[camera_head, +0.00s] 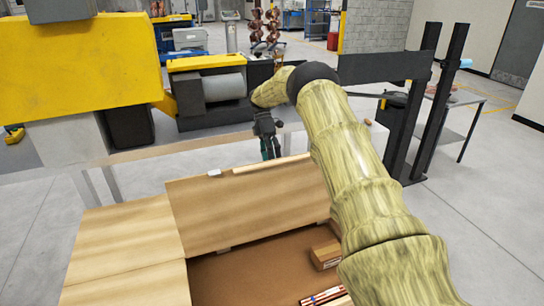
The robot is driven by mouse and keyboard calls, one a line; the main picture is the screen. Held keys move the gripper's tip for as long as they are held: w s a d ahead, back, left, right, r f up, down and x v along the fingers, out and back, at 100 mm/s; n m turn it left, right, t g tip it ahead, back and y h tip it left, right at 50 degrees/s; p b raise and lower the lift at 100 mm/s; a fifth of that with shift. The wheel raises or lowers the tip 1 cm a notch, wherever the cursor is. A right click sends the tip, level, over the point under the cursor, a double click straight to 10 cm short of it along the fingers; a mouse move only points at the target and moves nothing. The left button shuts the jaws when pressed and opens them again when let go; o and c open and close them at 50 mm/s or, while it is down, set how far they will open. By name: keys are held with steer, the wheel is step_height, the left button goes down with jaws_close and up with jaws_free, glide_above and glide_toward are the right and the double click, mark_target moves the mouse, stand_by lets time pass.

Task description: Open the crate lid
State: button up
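The wooden crate (232,291) is at the bottom centre, its brown inside partly in view. Its wooden lid panel (245,208) stands tilted up along the far side of the opening. A pale strip (270,163) runs along the panel's top edge, with a small white piece (214,173) beside it. My gripper (271,153), dark with greenish fingers, points down at the far side of that top edge. The panel hides its lowest part. I cannot tell whether it touches the lid or how far its fingers are apart. My arm covers the crate's right side.
Copper tubes (321,297) and a small wooden block (325,255) lie in the crate. A flat wooden panel (125,240) lies to the left. A yellow machine (85,65) stands behind left, and dark posts (436,100) stand at right.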

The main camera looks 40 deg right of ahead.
steer(key=shift+f, duration=0.4)
steer(key=shift+w+d+r, duration=0.1)
steer(key=shift+w+r, duration=0.25)
steer(key=shift+r, duration=0.15)
steer(key=shift+c, duration=1.1)
steer(key=v, duration=0.7)
steer(key=shift+s+r, duration=0.1)
steer(key=shift+s, duration=0.1)
